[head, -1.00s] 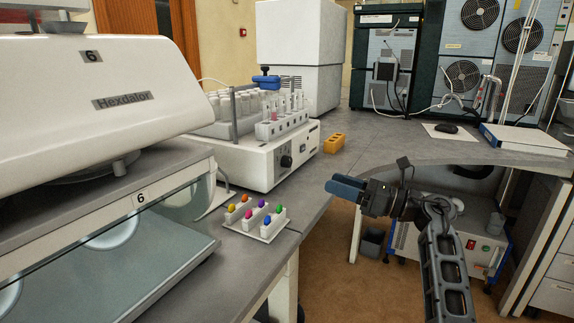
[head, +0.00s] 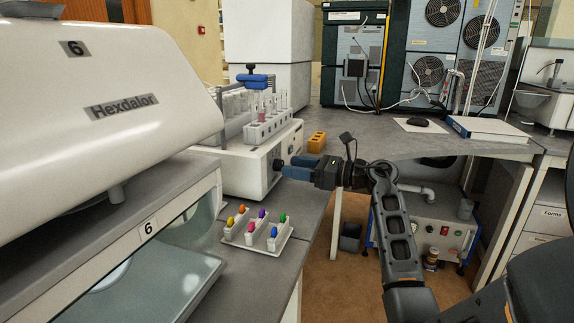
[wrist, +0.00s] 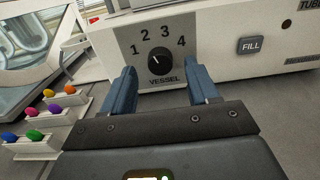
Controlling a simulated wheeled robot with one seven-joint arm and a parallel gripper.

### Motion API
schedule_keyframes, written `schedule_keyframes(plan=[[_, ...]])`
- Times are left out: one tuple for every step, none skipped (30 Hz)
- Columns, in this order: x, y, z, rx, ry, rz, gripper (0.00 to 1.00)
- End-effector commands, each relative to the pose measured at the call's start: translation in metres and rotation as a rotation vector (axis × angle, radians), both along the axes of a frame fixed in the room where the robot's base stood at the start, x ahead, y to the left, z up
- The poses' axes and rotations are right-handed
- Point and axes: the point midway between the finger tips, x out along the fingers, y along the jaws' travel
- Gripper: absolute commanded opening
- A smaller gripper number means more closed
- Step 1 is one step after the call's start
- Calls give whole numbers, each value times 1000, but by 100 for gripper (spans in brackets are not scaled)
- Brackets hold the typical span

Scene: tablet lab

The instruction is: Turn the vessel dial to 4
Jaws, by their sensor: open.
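The vessel dial (wrist: 159,62) is a black round knob on a grey panel of the white machine, with numbers 1 to 4 around its top and the word VESSEL below. Its white pointer mark is toward the upper left, between 1 and 2 as far as I can tell. My gripper (wrist: 160,88) is open and empty, with one blue finger on each side below the dial, apart from it. In the head view my gripper (head: 290,168) points left at the machine's (head: 235,168) front, and its fingers partly hide the dial there.
A FILL button (wrist: 249,45) is right of the dial. A rack of coloured pegs (head: 258,229) stands on the bench at the left front. Tube racks (head: 262,128) sit on the machine. A yellow block (head: 317,141) lies behind my gripper.

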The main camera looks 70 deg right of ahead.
Motion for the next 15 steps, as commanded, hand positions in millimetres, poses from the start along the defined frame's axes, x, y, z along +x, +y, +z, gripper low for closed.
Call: schedule_keyframes(plan=[[7, 1, 1, 0, 0, 3, 59], [11, 1, 1, 1, 0, 3, 59], [15, 1, 1, 1, -1, 2, 59], [17, 2, 0, 2, -1, 2, 59], [20, 2, 0, 2, 0, 2, 59], [22, 2, 0, 2, 0, 2, 59], [23, 2, 0, 1, 0, 1, 59], [24, 2, 0, 1, 0, 1, 59], [25, 2, 0, 1, -1, 0, 59], [25, 2, 0, 1, -1, 0, 59], [26, 2, 0, 1, -1, 0, 59], [26, 2, 0, 1, -1, 0, 59], [26, 2, 0, 1, -1, 0, 59], [26, 2, 0, 1, -1, 0, 59], [26, 2, 0, 1, -1, 0, 59]])
